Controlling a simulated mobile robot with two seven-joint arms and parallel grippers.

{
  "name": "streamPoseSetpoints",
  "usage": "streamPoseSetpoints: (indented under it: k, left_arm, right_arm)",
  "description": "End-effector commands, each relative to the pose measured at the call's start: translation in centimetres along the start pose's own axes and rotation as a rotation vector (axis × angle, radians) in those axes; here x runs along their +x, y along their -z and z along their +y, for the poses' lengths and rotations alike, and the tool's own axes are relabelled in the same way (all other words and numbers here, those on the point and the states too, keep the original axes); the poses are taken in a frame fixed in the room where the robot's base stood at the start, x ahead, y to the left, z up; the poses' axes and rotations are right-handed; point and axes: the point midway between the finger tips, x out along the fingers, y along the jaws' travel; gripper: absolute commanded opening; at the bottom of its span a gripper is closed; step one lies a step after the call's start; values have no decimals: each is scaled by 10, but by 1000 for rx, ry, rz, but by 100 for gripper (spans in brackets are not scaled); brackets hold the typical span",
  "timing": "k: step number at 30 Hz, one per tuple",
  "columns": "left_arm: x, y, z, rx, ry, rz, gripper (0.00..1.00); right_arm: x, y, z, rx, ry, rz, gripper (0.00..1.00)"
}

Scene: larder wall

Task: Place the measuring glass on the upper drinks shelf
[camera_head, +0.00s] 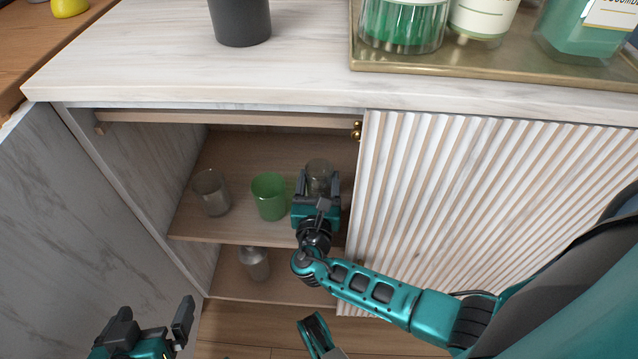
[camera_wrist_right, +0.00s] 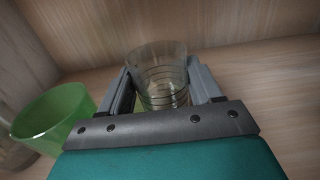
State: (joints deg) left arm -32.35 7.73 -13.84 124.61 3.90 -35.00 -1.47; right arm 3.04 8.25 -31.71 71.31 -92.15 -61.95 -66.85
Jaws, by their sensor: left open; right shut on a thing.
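The measuring glass (camera_wrist_right: 158,75) is clear with dark ring markings, and it stands between the fingers of my right gripper (camera_wrist_right: 165,92). In the head view the measuring glass (camera_head: 319,172) is at the right end of the upper shelf (camera_head: 238,228) inside the cabinet, partly hidden by my right gripper (camera_head: 318,190). The right gripper is shut on it. The glass looks upright; I cannot tell whether its base touches the shelf. My left gripper (camera_head: 152,325) is open and empty, low at the left in front of the cabinet.
A green glass (camera_head: 270,196) stands just left of the right gripper, and a greyish glass (camera_head: 211,192) stands further left. The ribbed door (camera_head: 480,210) borders the opening on the right. A tray (camera_head: 480,68) with bottles sits on the counter.

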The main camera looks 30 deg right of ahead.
Motion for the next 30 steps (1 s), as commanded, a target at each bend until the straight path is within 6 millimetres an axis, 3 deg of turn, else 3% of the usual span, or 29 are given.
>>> streamPoseSetpoints:
  k: [5,6,13,22,30]
  left_arm:
    - [0,2,0,1,1,5,100]
    - [0,2,0,0,1,5,100]
    - [0,2,-1,0,2,5,100]
    - [0,0,-2,-1,4,0,100]
    - [-7,4,-2,-4,9,-4,100]
  right_arm:
    - [0,1,0,0,0,-1,28]
    - [0,2,0,0,0,1,67]
    - [0,1,0,0,1,1,89]
    - [0,-1,0,0,1,0,89]
    - [-42,-2,0,-1,0,4,89]
